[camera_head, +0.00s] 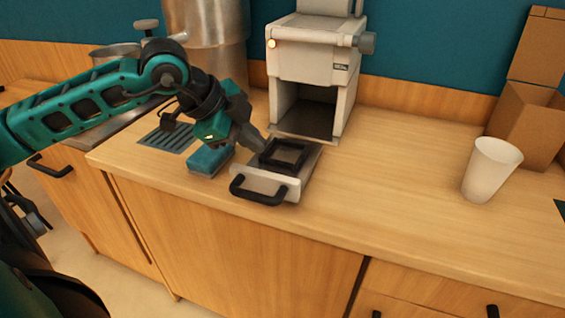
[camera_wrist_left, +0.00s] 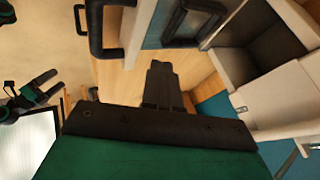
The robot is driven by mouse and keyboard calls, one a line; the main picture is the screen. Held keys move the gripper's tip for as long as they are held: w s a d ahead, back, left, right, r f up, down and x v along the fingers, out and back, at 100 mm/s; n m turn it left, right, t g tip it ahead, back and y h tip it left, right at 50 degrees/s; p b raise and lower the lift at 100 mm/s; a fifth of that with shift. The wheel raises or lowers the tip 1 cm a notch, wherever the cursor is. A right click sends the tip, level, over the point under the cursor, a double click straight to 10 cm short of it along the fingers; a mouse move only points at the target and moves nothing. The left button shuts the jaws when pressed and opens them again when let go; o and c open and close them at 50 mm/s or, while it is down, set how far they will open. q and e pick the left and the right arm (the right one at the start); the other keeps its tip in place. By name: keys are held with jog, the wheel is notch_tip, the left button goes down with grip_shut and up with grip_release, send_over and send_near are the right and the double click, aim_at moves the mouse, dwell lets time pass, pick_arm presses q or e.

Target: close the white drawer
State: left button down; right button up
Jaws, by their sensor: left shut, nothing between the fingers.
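The white drawer (camera_head: 262,177) is pulled out of the bottom of the white machine (camera_head: 314,75). It has a black handle (camera_head: 258,191) on its front and a black square frame (camera_head: 285,154) on top. My left gripper (camera_head: 262,146) is shut and empty beside the drawer's left rear part; contact cannot be told. In the left wrist view, its shut fingertips (camera_wrist_left: 160,68) point toward the drawer's side, with the handle (camera_wrist_left: 104,25) at upper left.
A blue sponge-like block (camera_head: 210,160) lies left of the drawer, by a dark slotted grate (camera_head: 168,138). A metal cylinder (camera_head: 207,40) stands behind. A white cup (camera_head: 491,170) and cardboard boxes (camera_head: 528,118) are at right. The counter between drawer and cup is clear.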

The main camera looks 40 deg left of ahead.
aim_at(291, 172)
pick_arm(q)
jog(key=shift+w+d+f, duration=0.15)
jog(key=shift+w+f, duration=0.1)
jog(key=shift+f, duration=0.1)
jog(key=shift+w+f, duration=0.25)
jog(key=shift+f, duration=0.2)
jog(key=x, duration=0.6)
jog(key=shift+w+f+p, duration=0.1)
jog(key=shift+f+p, duration=0.15)
jog(key=shift+p, duration=0.05)
jog(key=shift+w+d+f, duration=0.2)
jog(key=shift+w+f, duration=0.05)
jog(key=shift+f, duration=0.15)
pick_arm(e)
jog(key=shift+s+d+f, duration=0.1)
jog(key=shift+s+d, duration=0.05)
jog(key=shift+s, duration=0.15)
pick_arm(q)
jog(key=shift+w, duration=0.1)
